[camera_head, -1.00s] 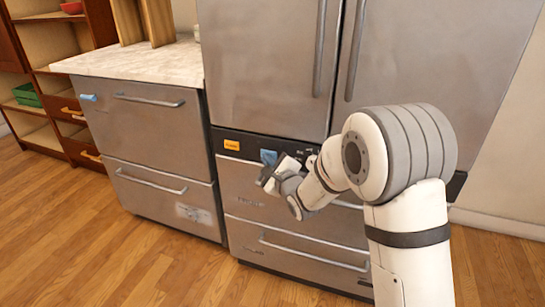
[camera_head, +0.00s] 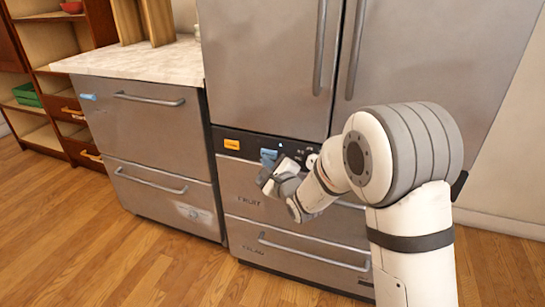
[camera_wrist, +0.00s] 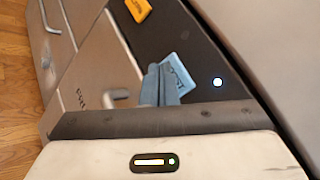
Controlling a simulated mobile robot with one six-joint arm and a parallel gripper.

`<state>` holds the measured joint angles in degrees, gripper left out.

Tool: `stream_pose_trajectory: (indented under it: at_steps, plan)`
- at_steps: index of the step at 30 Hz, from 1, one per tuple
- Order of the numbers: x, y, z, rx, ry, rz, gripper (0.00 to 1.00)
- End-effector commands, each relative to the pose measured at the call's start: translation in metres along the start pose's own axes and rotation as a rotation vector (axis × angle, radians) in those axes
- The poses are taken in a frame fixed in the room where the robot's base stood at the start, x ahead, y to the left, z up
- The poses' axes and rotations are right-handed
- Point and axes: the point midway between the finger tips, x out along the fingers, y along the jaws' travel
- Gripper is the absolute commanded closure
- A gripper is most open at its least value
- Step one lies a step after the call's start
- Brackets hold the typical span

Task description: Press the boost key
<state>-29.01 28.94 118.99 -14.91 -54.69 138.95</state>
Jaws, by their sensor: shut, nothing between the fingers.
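A dark control panel (camera_head: 252,147) runs across the fridge below its doors. It carries an orange key (camera_head: 232,145) at the left and a blue key (camera_head: 268,155) to the right of it. The lettering on both keys is too small to read, so I cannot tell which is the boost key. My gripper (camera_wrist: 158,72) is shut and empty, its fingertips at the blue key (camera_wrist: 178,72) in the wrist view, covering its left part. I cannot tell whether they touch it. The orange key (camera_wrist: 138,9) shows at the top of the wrist view.
A round white light (camera_wrist: 217,82) glows on the panel right of the blue key. Fridge drawers with bar handles (camera_head: 313,250) are below. A dishwasher-like drawer unit (camera_head: 155,130) with a marble top stands at left. The wooden floor in front is clear.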

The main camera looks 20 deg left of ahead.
Motion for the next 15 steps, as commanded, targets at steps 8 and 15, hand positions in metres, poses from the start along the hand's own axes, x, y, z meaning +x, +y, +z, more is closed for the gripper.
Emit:
stream_pose_trajectory:
  at_steps: [8,15]
  plan:
    - [-0.001,0.000,0.001,-0.001,0.000,0.000,1.00]
    - [-0.013,0.010,0.009,-0.001,-0.001,0.001,1.00]
